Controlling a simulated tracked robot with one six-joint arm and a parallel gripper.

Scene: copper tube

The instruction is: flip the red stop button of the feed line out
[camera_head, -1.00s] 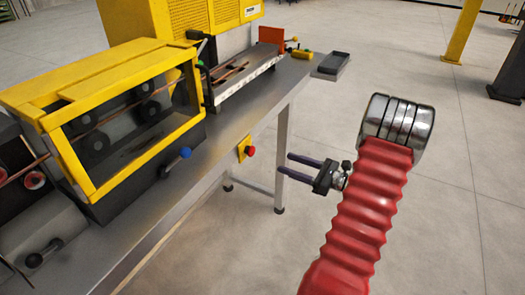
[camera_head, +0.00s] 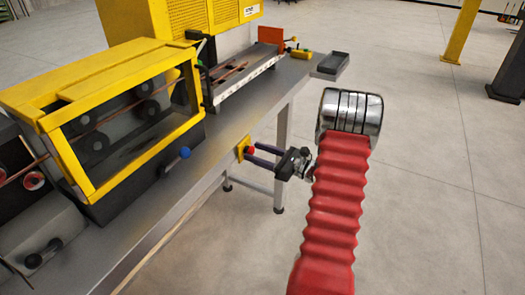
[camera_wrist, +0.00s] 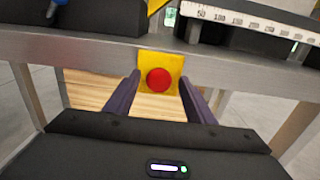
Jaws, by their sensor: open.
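The red stop button (camera_wrist: 159,79) sits on a yellow plate (camera_wrist: 174,63) on the front edge of the feed line's bench. In the head view the button (camera_head: 249,150) shows small, close to my fingertips. My gripper (camera_head: 253,155) is open, its two dark purple fingers pointing at the plate. In the wrist view my gripper (camera_wrist: 157,90) has one finger on each side of the button, with gaps between. I cannot tell whether the fingertips touch the plate.
The metal bench (camera_head: 215,150) carries a yellow-framed roller unit (camera_head: 105,110) with a blue-knobbed lever (camera_head: 183,153). A ruler-marked trough (camera_head: 240,80) stands farther back. A dark tray (camera_head: 333,67) is at the bench's far end.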

